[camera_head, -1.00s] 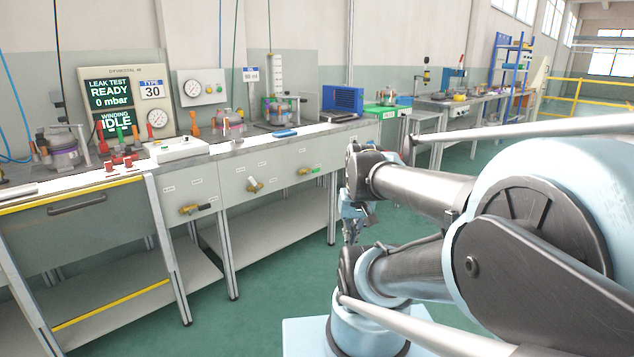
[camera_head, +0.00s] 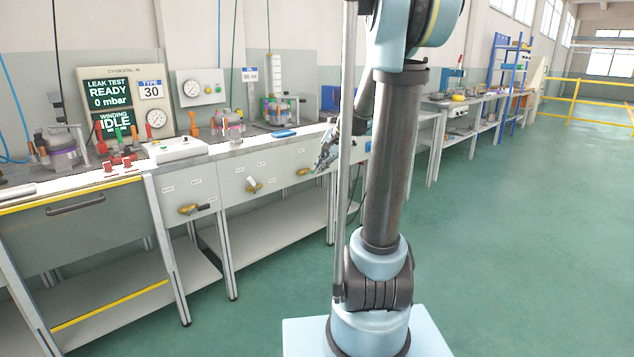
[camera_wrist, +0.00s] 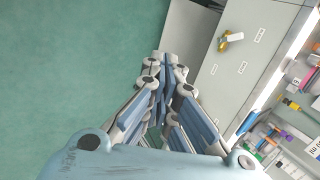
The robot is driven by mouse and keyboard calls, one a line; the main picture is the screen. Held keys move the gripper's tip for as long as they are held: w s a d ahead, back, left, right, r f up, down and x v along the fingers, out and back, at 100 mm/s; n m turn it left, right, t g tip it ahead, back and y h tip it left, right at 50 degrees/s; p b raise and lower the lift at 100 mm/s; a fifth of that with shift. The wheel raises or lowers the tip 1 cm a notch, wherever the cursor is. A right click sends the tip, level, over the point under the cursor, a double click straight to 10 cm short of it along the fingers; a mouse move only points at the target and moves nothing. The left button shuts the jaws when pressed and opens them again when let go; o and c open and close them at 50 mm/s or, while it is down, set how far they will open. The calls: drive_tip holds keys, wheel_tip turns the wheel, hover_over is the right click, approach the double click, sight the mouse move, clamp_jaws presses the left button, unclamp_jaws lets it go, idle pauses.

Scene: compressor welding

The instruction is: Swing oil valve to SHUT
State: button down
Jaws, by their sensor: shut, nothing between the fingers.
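Three brass valves sit on the grey front panel (camera_head: 228,172) under the bench. The left one (camera_head: 190,209) has a dark lever, the middle one (camera_head: 253,185) a white lever, and the right one (camera_head: 302,172) looks yellow. Their labels are too small to read, so I cannot tell which is the oil valve. My gripper (camera_head: 322,163) is shut and empty, just right of the right valve in the head view. In the wrist view my gripper (camera_wrist: 165,60) points toward the panel's edge, and a white-levered valve (camera_wrist: 228,41) shows beyond it, apart from the fingers.
The bench top above holds a white box (camera_head: 176,149), a blue item (camera_head: 284,134) and fixtures. A leak test display (camera_head: 110,95) stands behind. A lower shelf (camera_head: 275,225) lies beneath the panel. The green floor (camera_head: 500,240) to the right is clear.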

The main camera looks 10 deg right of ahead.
drive_tip(key=w+d+f+m+t+y, duration=0.1)
drive_tip(key=w+f+m, duration=0.15)
drive_tip(key=w, duration=0.65)
drive_tip(key=w+d+f+m+t+y, duration=0.1)
drive_tip(key=w+f+m, duration=0.15)
drive_tip(key=w, duration=0.65)
drive_tip(key=w+d+f+m+t+y, duration=0.15)
drive_tip(key=w+m, duration=0.25)
drive_tip(key=w, duration=0.6)
drive_tip(key=w+d+f+m+t, duration=0.1)
drive_tip(key=w+d+f+m, duration=0.35)
drive_tip(key=w+f, duration=0.5)
drive_tip(key=w+d+f+m+t, duration=0.2)
drive_tip(key=w+d+f+m, duration=0.25)
drive_tip(key=w+f, duration=0.5)
drive_tip(key=w+a+f, duration=0.4)
drive_tip(key=w+a, duration=0.2)
drive_tip(key=a, duration=0.1)
drive_tip(key=shift+s+d+r+y, duration=0.15)
drive_tip(key=shift+r, duration=0.8)
drive_tip(key=shift+s+d+r+y, duration=0.1)
drive_tip(key=shift+d+r, duration=0.05)
drive_tip(key=shift+r, duration=0.75)
